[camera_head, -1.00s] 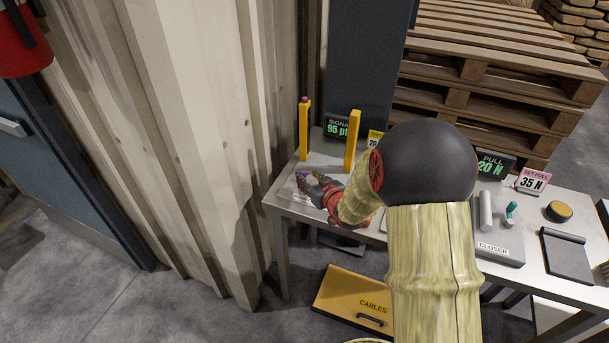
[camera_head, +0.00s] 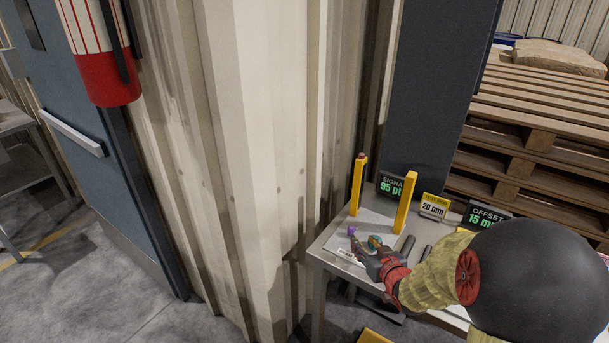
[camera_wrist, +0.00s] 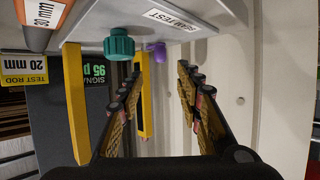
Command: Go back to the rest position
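My gripper (camera_head: 362,246) is over the left end of the grey table (camera_head: 326,242), in front of two yellow posts (camera_head: 357,186). In the wrist view my gripper (camera_wrist: 164,82) has its two dark fingers well apart, with nothing held between them. A teal knob (camera_wrist: 118,44) and a purple knob (camera_wrist: 155,52) show just beyond the fingertips. The purple knob (camera_head: 351,230) and the teal knob (camera_head: 375,242) also show beside the fingers in the head view. My forearm hides much of the table to the right.
A corrugated wall (camera_head: 230,150) stands left of the table, with a blue door (camera_head: 75,150) and a red-and-white fixture (camera_head: 105,60) beyond. A dark column (camera_head: 430,90) and stacked wooden pallets (camera_head: 540,120) stand behind. Small signs (camera_head: 435,206) line the table's back.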

